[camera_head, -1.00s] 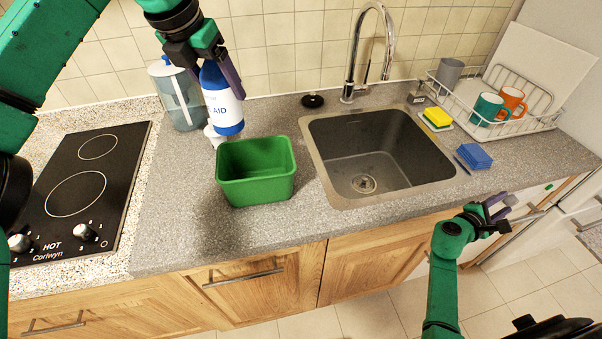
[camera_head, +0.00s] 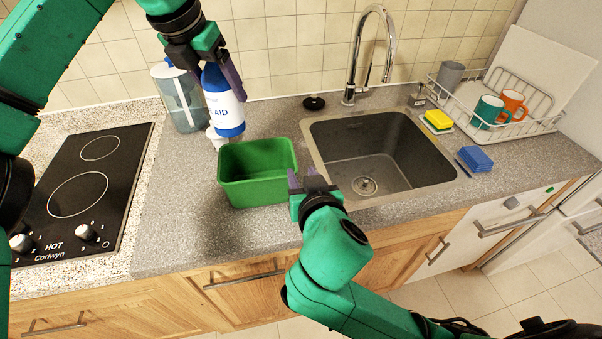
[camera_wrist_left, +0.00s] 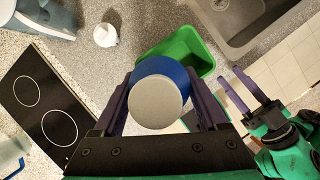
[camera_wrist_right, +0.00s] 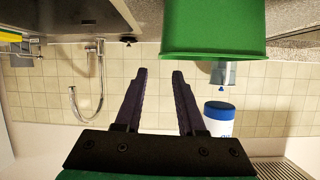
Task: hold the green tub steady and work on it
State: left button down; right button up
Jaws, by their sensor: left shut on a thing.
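The green tub (camera_head: 258,186) stands open on the counter left of the sink; no content shows in it. My left gripper (camera_head: 219,84) is shut on a white and blue bottle (camera_head: 224,108), behind and above the tub's left part. The bottle shows its round pale end (camera_wrist_left: 156,102) in the left wrist view. My right gripper (camera_head: 309,178) is open and empty beside the tub's right front corner. In the right wrist view its fingers (camera_wrist_right: 157,72) stand apart, with the tub (camera_wrist_right: 212,30) beside them, not between them.
A small white object (camera_wrist_left: 105,35) stands near the bottle, and a clear jug (camera_head: 180,98) behind it. The hob (camera_head: 85,185) lies left, the sink (camera_head: 375,155) right with its tap (camera_head: 352,60). Sponges (camera_head: 437,119) and a dish rack (camera_head: 530,120) are further right.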

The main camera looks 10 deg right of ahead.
aim_at(292, 156)
jog(key=x, duration=1.2)
jog(key=shift+a+f, duration=0.15)
grip_shut()
dwell(1.2)
